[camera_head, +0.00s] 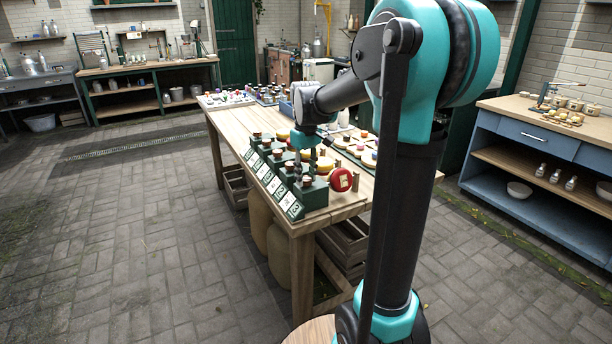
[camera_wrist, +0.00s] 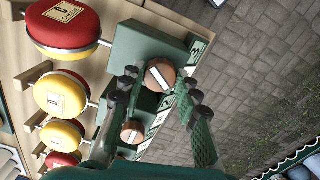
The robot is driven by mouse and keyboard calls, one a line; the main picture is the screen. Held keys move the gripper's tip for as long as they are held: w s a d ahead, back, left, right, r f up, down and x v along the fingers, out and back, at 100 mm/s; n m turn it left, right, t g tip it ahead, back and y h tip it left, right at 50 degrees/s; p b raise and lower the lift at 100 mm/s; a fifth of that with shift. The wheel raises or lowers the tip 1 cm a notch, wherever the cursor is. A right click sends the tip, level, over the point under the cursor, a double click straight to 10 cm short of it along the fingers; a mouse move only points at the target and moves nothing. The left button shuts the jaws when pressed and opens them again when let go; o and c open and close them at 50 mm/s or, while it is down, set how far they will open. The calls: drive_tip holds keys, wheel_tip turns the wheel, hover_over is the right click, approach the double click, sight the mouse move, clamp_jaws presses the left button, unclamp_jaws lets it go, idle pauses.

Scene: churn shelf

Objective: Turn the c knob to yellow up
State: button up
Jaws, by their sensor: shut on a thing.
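My gripper (camera_wrist: 159,78) is closed around a round copper-brown knob (camera_wrist: 160,74) with a white bar, set on a dark green block (camera_wrist: 135,45). The bar slants across the knob in the wrist view. A large red disc (camera_wrist: 63,22) with a cream label and yellow underside is mounted beside that block; its small lettering is hard to read. In the head view my gripper (camera_head: 312,158) reaches down over the row of green blocks (camera_head: 312,196) at the table's near end, and the red disc (camera_head: 341,180) faces outward there. My fingers partly hide the knob there.
A second knob (camera_wrist: 132,132) sits close below the held one in the wrist view. Yellow-and-red discs (camera_wrist: 62,94) line the left side. The blocks carry white numbered tags (camera_head: 290,203) along the wooden table's (camera_head: 330,215) edge. Paved floor is open to the left.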

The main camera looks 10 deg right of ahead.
sight(306, 178)
drive_tip(key=m, duration=0.5)
drive_tip(key=shift+m, duration=0.3)
drive_tip(key=m, duration=0.5)
drive_tip(key=shift+m, duration=0.4)
drive_tip(key=o, duration=1.2)
drive_tip(key=shift+c, duration=0.2)
drive_tip(key=shift+r, duration=0.15)
wheel_tip(306, 178, up, 12)
drive_tip(key=shift+f, duration=0.2)
